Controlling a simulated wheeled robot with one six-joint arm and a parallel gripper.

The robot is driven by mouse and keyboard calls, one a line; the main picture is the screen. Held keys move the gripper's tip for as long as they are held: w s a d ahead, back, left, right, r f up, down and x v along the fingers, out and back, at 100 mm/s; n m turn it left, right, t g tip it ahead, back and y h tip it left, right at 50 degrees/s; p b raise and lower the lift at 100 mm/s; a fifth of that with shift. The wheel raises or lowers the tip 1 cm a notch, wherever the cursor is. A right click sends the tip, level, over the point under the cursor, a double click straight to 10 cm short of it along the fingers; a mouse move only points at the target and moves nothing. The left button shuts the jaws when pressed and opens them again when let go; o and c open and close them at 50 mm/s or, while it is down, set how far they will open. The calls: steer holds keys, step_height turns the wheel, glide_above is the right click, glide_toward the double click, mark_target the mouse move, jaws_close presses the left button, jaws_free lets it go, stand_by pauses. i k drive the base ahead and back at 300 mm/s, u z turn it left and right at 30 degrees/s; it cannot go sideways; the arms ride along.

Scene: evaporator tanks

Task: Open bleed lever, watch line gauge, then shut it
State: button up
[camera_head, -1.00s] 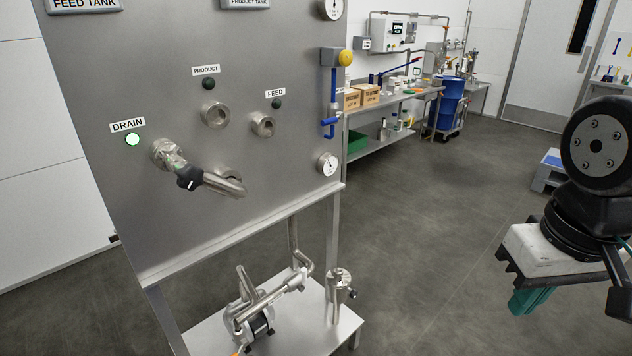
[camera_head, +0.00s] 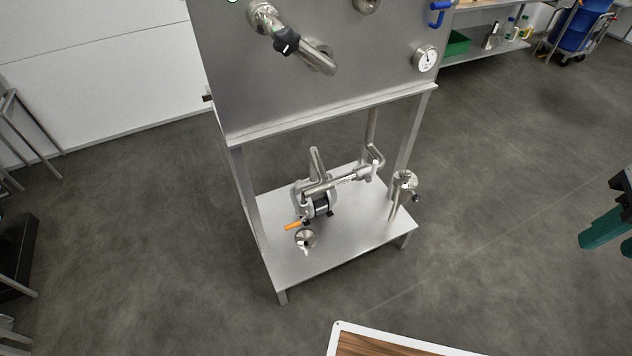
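A small orange lever (camera_head: 292,226) sticks out to the left beside the pump on the low steel shelf. A small steel funnel-like cup (camera_head: 306,239) sits just in front of it. A white round gauge (camera_head: 425,58) is on the lower right of the steel panel; its reading is too small to tell. A blue handle (camera_head: 437,14) shows at the top edge, partly cut off. No label marks which one is the bleed lever. My gripper (camera_head: 606,232), with green fingers, is at the right edge, partly cut off, far from the orange lever and touching nothing visible.
The pump (camera_head: 318,197) and pipes stand on the low shelf (camera_head: 340,250), with an upright steel fitting (camera_head: 404,190) at its right. Panel legs rise from the shelf. A swing pipe with a black grip (camera_head: 286,40) juts from the panel. The grey floor right of the shelf is clear.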

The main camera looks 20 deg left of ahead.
mark_target(307, 215)
steer(key=z, duration=0.5)
steer(key=k, duration=0.65)
steer(key=z, duration=0.05)
steer(key=i, duration=0.85)
steer(key=u, duration=1.35)
steer(key=i, duration=0.45)
steer(key=u, duration=0.55)
